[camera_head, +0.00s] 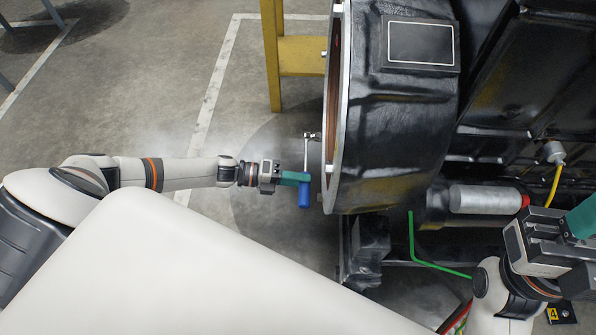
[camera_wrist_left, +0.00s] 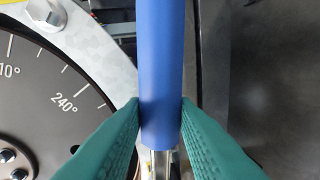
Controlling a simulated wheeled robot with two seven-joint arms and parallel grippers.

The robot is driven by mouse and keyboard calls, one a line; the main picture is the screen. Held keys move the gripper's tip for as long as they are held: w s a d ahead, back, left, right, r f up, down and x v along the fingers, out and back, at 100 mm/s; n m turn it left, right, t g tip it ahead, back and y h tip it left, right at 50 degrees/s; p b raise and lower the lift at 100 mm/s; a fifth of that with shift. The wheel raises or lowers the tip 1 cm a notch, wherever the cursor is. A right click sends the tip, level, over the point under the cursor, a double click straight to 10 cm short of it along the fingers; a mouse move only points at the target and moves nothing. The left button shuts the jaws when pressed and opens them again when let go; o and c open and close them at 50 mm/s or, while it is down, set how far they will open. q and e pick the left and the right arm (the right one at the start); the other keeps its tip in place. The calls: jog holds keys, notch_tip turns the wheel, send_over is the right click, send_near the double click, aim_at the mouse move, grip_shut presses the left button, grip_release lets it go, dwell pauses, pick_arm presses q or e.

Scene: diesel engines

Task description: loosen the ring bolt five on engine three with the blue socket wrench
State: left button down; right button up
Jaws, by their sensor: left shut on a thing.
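The blue socket wrench shows in the head view with its blue handle (camera_head: 304,195) low and its metal head (camera_head: 312,136) up by the pale ring (camera_head: 336,110) of the black engine (camera_head: 405,160). I cannot tell whether the head sits on a bolt. My left gripper (camera_head: 303,179) is shut on the wrench handle. In the left wrist view its teal fingers (camera_wrist_left: 160,118) press both sides of the blue handle (camera_wrist_left: 161,70). One ring bolt (camera_wrist_left: 45,14) shows at upper left there. My right gripper (camera_head: 580,222) is partly cut off at the right edge.
A dark dial with degree marks (camera_wrist_left: 40,90) lies inside the ring. A yellow stand (camera_head: 300,57) is behind the ring. A bent green rod (camera_head: 412,235), a grey cylinder (camera_head: 485,199) and a yellow cable (camera_head: 553,187) are by the engine.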

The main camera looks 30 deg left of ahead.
pick_arm(q)
jog(key=shift+r, duration=0.25)
jog(key=shift+s+a, duration=0.1)
dwell(0.3)
jog(key=shift+s+a, duration=0.3)
jog(key=shift+a, duration=0.35)
jog(key=shift+f, duration=0.1)
